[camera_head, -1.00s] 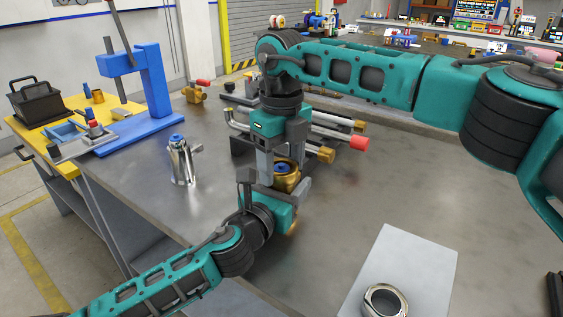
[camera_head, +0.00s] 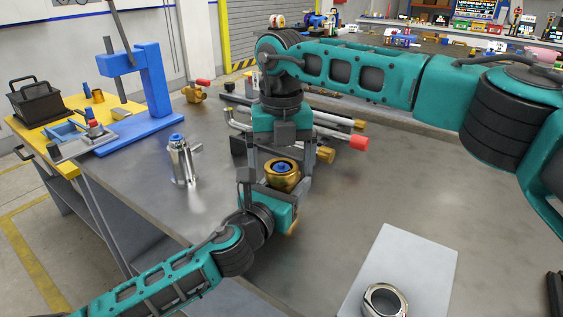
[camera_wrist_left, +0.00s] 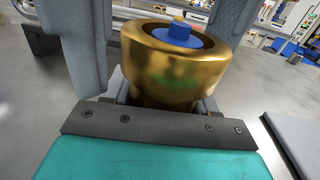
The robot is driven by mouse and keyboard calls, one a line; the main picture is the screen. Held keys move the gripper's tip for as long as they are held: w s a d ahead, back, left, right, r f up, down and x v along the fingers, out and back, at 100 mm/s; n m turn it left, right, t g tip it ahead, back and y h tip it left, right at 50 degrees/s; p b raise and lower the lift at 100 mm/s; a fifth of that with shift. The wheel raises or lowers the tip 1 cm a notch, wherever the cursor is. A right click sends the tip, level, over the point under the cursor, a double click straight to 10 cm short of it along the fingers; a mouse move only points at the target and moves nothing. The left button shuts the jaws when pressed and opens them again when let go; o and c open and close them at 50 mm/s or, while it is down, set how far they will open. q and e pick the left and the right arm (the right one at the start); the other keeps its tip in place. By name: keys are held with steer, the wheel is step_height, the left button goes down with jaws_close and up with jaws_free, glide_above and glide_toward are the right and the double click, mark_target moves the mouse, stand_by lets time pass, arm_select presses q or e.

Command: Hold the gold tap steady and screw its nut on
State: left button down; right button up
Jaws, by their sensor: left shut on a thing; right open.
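The gold tap (camera_head: 283,180) stands upright with a blue piece in the middle of its top. My left gripper (camera_head: 270,190) is shut on it from the front. In the left wrist view the gold tap (camera_wrist_left: 172,65) fills the middle, with a wide gold collar around the blue piece. I cannot tell whether this collar is the nut. My right gripper (camera_head: 281,172) points down from above, open, with its fingers apart on either side of the gold top.
A chrome tap (camera_head: 182,162) with a blue top stands to the left on the grey bench (camera_head: 345,210). Pipes with gold and red ends (camera_head: 358,142) lie behind the grippers. A blue press (camera_head: 155,85) stands at the left. The bench's right middle is clear.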

steer(key=shift+r, duration=0.15)
step_height(320, 180, up, 12)
stand_by(0.3)
arm_select(q)
steer(key=shift+c, duration=1.2)
jaws_free()
steer(key=p+v, duration=0.1)
steer(key=v, duration=1.2)
arm_select(e)
steer(key=shift+r, duration=0.35)
arm_select(q)
steer(key=shift+f, duration=0.1)
arm_select(e)
steer(key=shift+s, duration=0.1)
